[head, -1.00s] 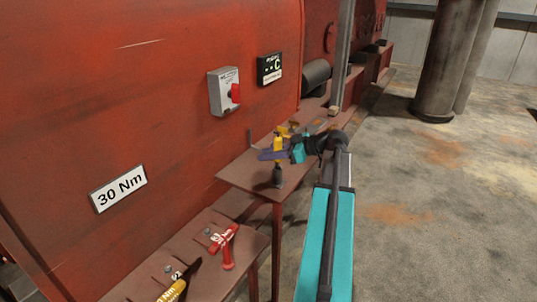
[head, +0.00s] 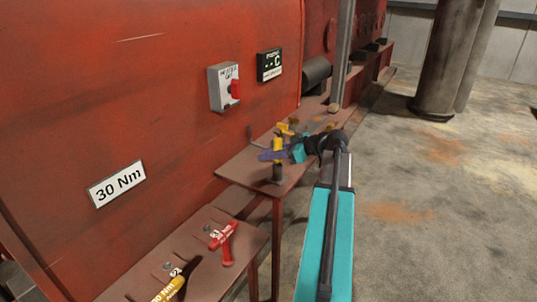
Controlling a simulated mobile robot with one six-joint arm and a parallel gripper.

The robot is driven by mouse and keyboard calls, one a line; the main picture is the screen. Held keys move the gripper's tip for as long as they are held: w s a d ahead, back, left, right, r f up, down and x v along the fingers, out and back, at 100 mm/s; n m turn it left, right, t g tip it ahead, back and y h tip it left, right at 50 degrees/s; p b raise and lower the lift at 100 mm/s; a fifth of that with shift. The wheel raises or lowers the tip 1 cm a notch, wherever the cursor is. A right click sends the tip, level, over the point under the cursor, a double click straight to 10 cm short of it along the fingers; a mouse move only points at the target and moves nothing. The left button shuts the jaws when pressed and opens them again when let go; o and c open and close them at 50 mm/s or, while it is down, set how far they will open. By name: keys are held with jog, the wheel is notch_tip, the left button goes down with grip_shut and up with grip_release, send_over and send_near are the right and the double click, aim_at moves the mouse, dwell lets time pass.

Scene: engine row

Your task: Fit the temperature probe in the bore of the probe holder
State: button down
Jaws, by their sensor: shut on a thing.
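My gripper (head: 269,155), with purple-blue fingers, is at the small brown shelf (head: 240,173) in the middle of the head view. It is shut on the temperature probe (head: 278,143), whose yellow upper part stands upright above the fingers. A dark upright cylinder, seemingly the probe holder (head: 277,174), stands on the shelf right below the fingers. The probe is in line above it. The probe's lower end and the bore are hidden or too small to make out, so I cannot tell whether the probe is in the bore.
Yellow parts (head: 285,129) lie behind my gripper by the red wall. A grey switch box (head: 223,88) with a red handle and a black display (head: 269,65) are on the wall. A lower shelf holds a red T-handled tool (head: 226,243) and a yellow-handled tool (head: 170,289). The floor at right is clear.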

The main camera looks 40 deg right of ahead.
jog(key=shift+f+b, duration=0.6)
jog(key=shift+f, duration=0.15)
jog(key=c, duration=1.4)
grip_release()
jog(key=shift+s, duration=0.15)
jog(key=v, duration=1.3)
jog(key=shift+s+d+r, duration=0.15)
jog(key=shift+s+d, duration=0.05)
jog(key=shift+s, duration=0.05)
